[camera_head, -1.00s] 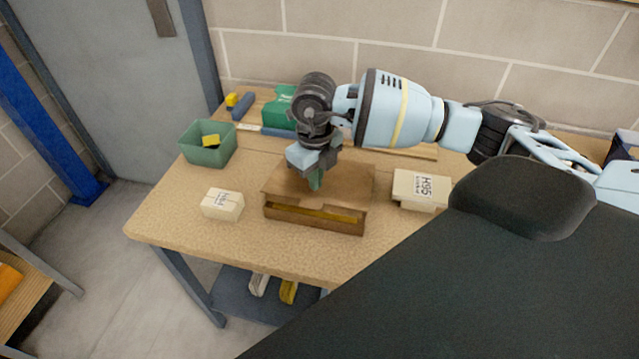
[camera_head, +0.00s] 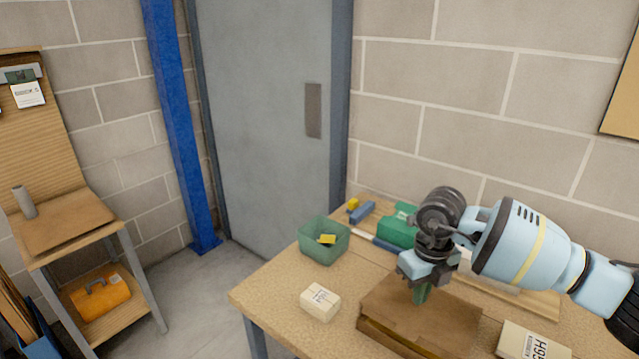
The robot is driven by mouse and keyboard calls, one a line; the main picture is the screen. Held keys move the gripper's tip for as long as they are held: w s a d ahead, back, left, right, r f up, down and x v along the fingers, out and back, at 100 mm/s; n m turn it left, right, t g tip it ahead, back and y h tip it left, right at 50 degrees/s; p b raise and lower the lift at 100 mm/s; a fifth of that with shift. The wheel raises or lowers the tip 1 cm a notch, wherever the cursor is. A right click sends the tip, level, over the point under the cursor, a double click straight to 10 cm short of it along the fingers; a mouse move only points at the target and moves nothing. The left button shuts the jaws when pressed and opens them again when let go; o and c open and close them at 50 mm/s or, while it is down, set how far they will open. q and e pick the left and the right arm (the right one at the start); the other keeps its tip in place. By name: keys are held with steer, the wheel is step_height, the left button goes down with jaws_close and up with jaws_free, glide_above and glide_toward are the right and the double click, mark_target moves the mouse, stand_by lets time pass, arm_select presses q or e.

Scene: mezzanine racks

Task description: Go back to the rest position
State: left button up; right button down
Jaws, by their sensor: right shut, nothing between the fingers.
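My right gripper (camera_head: 421,291) is shut, with green fingertips pointing down. It is over the top of a brown cardboard box (camera_head: 440,317) on the workbench; I cannot tell whether the tips touch it. My right arm comes in from the right edge. My left gripper is out of view.
The workbench (camera_head: 272,297) also holds a green bin (camera_head: 324,246) with a yellow piece inside, a small white box (camera_head: 320,302), a green case (camera_head: 397,231), a blue tool (camera_head: 361,212) and a labelled box (camera_head: 530,343). A side shelf holds an orange case (camera_head: 100,293). Floor shows between them.

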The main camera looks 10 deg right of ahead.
steer(key=s+a+f+n+g+y, duration=0.1)
steer(key=s+a+f+y, duration=0.25)
steer(key=a, duration=0.55)
steer(key=s+a+f+g+y, duration=0.15)
steer(key=s+a+y, duration=0.3)
steer(key=a, duration=0.45)
steer(key=s+a+r+m+t+y, duration=0.3)
steer(key=a+m+t+y, duration=0.2)
steer(key=a+m+y, duration=0.45)
steer(key=s+d+f+m+t+h, duration=0.3)
steer(key=d+f+m+t+h, duration=0.9)
steer(key=m, duration=0.9)
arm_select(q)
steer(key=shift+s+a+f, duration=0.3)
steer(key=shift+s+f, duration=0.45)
arm_select(e)
steer(key=s+d+f+m+g+h, duration=0.1)
steer(key=s+d+f+m+g, duration=0.1)
steer(key=s+f, duration=0.5)
steer(key=s+d+f+m+g+h, duration=0.2)
steer(key=s+d+f+m+g, duration=0.1)
steer(key=s+f, duration=0.3)
steer(key=s+d+m, duration=0.1)
steer(key=s, duration=0.1)
steer(key=shift+s+f+m+g, duration=0.3)
steer(key=shift+f+m+g, duration=0.05)
